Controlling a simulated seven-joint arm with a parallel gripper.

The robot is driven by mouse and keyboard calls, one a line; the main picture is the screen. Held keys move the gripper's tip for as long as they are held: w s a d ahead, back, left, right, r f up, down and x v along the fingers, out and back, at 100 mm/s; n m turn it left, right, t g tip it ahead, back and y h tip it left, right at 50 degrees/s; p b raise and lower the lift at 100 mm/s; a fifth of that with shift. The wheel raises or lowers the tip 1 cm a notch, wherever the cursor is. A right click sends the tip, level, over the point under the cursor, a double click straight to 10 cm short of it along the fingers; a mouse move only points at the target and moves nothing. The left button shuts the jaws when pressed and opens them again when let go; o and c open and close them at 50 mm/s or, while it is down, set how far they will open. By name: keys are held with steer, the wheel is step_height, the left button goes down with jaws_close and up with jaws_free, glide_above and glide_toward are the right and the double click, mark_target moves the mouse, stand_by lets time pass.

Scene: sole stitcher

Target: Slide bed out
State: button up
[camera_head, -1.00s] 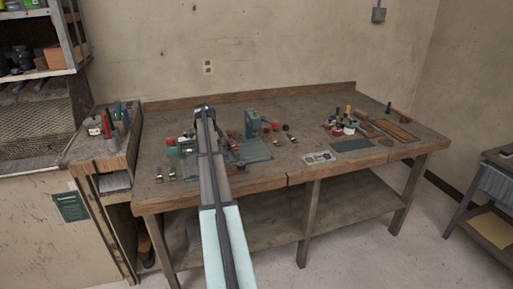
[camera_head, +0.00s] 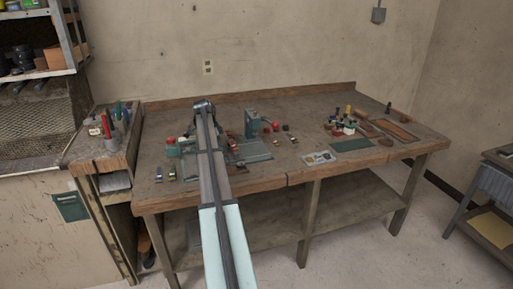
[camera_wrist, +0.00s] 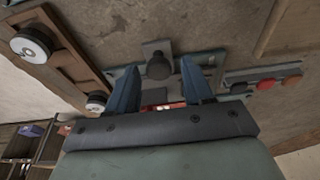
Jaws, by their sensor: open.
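In the head view, the sole stitcher (camera_head: 251,124) is a teal upright on a flat teal base plate (camera_head: 256,152), on the left half of the workbench. My arm reaches over the bench beside it and hides part of the machine; my gripper is mostly hidden there. In the wrist view, my gripper (camera_wrist: 160,66) is open, with two blue fingers apart. A dark round knob (camera_wrist: 158,67) on a grey-green plate lies in line with the gap between them. I cannot tell whether the fingers touch it, or which part is the bed.
The wooden workbench (camera_head: 300,170) holds small parts near its front left edge, and bottles and a wooden tray (camera_head: 395,130) at the right. In the wrist view, a wooden strip with round discs (camera_wrist: 32,45) lies left and a panel with coloured buttons (camera_wrist: 265,84) right.

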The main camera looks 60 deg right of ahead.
steer(key=shift+r, duration=2.35)
steer(key=shift+s, duration=0.1)
steer(key=s+d, duration=0.8)
steer(key=shift+d, duration=0.2)
